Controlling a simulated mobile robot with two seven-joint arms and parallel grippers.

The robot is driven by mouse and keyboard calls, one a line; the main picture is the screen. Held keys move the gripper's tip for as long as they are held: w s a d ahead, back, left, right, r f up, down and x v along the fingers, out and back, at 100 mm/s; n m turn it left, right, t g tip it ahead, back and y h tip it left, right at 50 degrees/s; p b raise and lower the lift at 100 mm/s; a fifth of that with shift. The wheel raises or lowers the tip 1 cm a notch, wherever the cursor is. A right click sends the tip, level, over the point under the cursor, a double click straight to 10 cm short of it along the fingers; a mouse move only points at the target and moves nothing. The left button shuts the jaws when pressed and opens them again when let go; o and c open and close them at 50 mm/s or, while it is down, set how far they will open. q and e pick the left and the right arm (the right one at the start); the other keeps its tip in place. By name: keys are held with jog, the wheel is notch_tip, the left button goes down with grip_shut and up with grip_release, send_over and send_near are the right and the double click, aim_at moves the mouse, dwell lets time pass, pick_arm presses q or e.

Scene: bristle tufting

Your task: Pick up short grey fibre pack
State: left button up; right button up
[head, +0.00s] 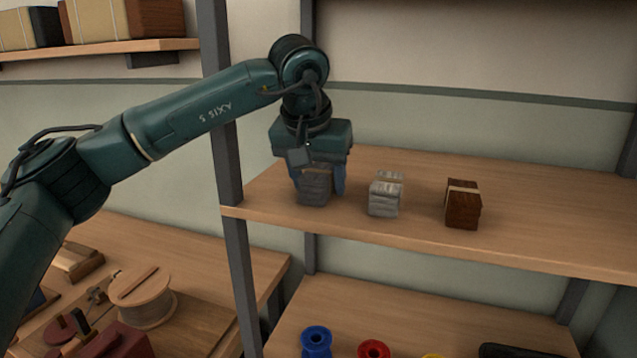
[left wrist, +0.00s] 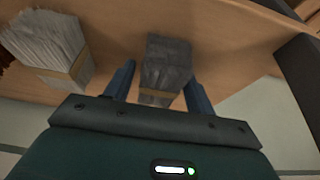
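A short dark grey fibre pack (head: 314,187) stands at the left end of the upper shelf. My left gripper (head: 318,182) is over it, pointing down, with its blue fingers on either side of the pack. In the left wrist view the dark grey pack (left wrist: 166,65) with a tan band sits between the open fingers (left wrist: 160,88). A small gap shows on the left finger's side; contact on the right side is unclear. A lighter grey-white pack (head: 386,194) stands to the right and also shows in the left wrist view (left wrist: 50,45). My right gripper is not in view.
A brown pack (head: 463,204) stands further right on the shelf (head: 560,225). A dark shelf post (head: 226,160) is close to the left of my gripper. Spools (head: 316,340) are on the lower shelf. A bench (head: 215,275) with a wooden reel (head: 143,298) is lower left.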

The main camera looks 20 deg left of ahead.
pick_arm(q)
jog(key=c, duration=0.8)
jog(key=shift+r, duration=0.1)
jog(key=shift+c, duration=0.2)
